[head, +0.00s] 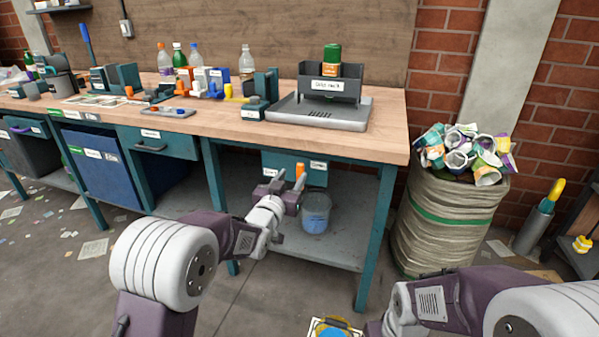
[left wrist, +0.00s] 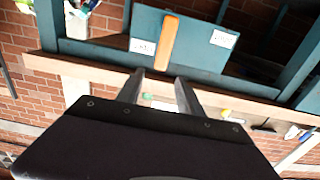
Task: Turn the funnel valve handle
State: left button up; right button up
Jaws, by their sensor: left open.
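The orange funnel valve handle (head: 300,170) stands on the front of a teal box (head: 280,163) under the workbench, with a white label on each side. In the left wrist view the handle (left wrist: 165,43) shows as a long, slightly slanted bar just beyond the fingers. My left gripper (head: 284,188) is open and in front of the box, and hides part of it in the head view. In the left wrist view its two fingers (left wrist: 160,82) are apart with nothing between them, and the handle lies ahead of their gap. My right gripper's fingers are out of frame.
A blue bucket (head: 316,212) stands on the grey lower shelf (head: 345,250) below the box. The wooden bench top (head: 385,130) overhangs above. A teal bench leg (head: 376,240) is to the right. A full waste sack (head: 445,225) stands further right.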

aim_at(300, 167)
pick_arm(q)
jog(key=b+x, duration=0.1)
jog(key=x, duration=0.2)
jog(key=b+x, duration=0.1)
jog(key=x, duration=0.3)
jog(key=shift+w+f, duration=0.15)
jog(key=shift+f, duration=0.1)
jog(key=shift+w+d+r, duration=0.1)
jog(key=shift+w+d, duration=0.05)
jog(key=shift+w, duration=0.25)
grip_shut()
dwell(0.7)
